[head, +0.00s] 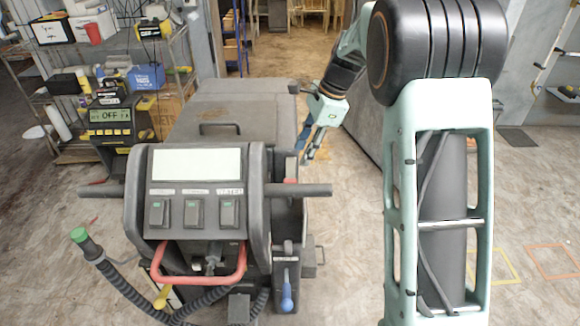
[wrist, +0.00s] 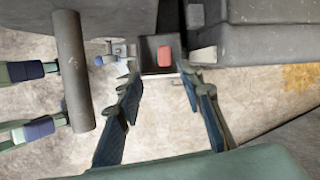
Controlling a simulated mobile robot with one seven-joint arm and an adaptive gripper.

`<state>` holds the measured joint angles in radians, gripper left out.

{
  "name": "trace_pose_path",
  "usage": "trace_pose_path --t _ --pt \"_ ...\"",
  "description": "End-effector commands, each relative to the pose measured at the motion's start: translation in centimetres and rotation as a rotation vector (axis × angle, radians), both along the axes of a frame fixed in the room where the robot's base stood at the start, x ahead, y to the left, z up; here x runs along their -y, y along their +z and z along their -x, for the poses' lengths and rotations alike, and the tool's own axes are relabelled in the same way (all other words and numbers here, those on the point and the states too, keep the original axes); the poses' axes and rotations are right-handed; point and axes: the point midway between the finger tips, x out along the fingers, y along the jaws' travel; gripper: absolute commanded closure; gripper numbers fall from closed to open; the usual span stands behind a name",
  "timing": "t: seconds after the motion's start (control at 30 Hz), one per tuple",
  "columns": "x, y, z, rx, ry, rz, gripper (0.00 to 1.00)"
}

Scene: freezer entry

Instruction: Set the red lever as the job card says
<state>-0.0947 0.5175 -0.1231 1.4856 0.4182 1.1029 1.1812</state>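A small red piece (head: 290,181) shows at the right side of the grey machine; it may be the red lever's end. In the wrist view a red block (wrist: 165,55) sits at a dark square housing, beyond my fingertips. My gripper (head: 308,150) hangs beside the machine's right flank, pointing down. In the wrist view my gripper (wrist: 160,82) is open, with two blue-padded fingers apart and nothing between them. A red U-shaped bar (head: 198,278) crosses the machine's front. I cannot make out a job card; the machine's white panel (head: 198,164) shows no readable text.
A blue-handled lever (head: 286,301) stands at the machine's lower right, and a green-capped handle (head: 80,235) at its left. A display reading OFF (head: 108,115) stands at the shelves. A grey bar (head: 303,190) juts right near my gripper. Open floor (head: 350,250) lies right.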

Motion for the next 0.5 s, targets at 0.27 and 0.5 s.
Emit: trace_pose_path --t 0.27,0.5 --pt "0.4 -3.7 -1.1 -0.137 -0.161 -0.087 0.65" --pt "-0.7 -6.4 -1.0 -0.147 -0.167 -0.090 0.65"
